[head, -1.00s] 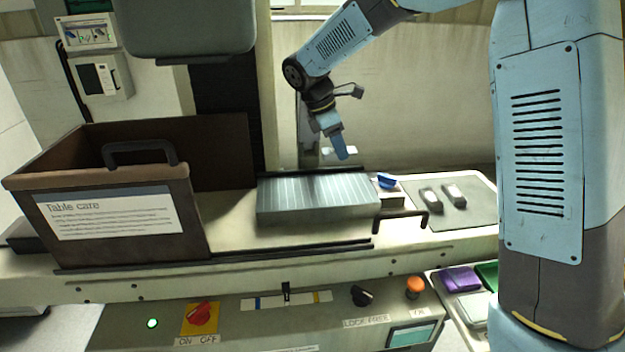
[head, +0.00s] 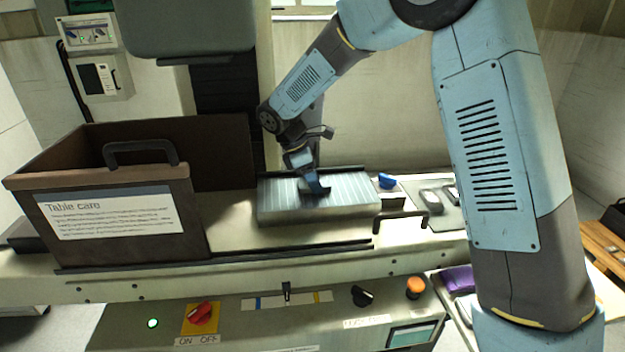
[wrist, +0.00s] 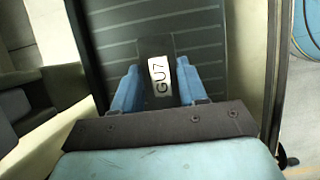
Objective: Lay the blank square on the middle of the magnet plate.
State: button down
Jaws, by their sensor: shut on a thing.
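The magnet plate (head: 280,193) is a grey ribbed block on the machine bed; its ribbed top also fills the back of the wrist view (wrist: 110,45). My gripper (head: 318,191) is low over the plate's middle. In the wrist view its blue fingers (wrist: 158,75) are shut on the blank (wrist: 152,46), a dark grey piece with a white label reading GU7. The blank's far edge looks about parallel to the plate's lines. I cannot tell whether its underside touches the plate.
A brown bin (head: 108,215) labelled "Table care" stands left of the plate. A black handle (head: 402,216) is at its front right. A blue item (head: 387,181) and a mat (head: 447,222) with grey pieces lie right. The control panel (head: 265,320) is in front.

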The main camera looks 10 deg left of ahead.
aim_at(303, 184)
dwell(0.3)
jog(key=c, duration=0.6)
grip_release()
jog(key=shift+f, duration=0.1)
jog(key=v, duration=0.7)
jog(key=shift+r, duration=0.35)
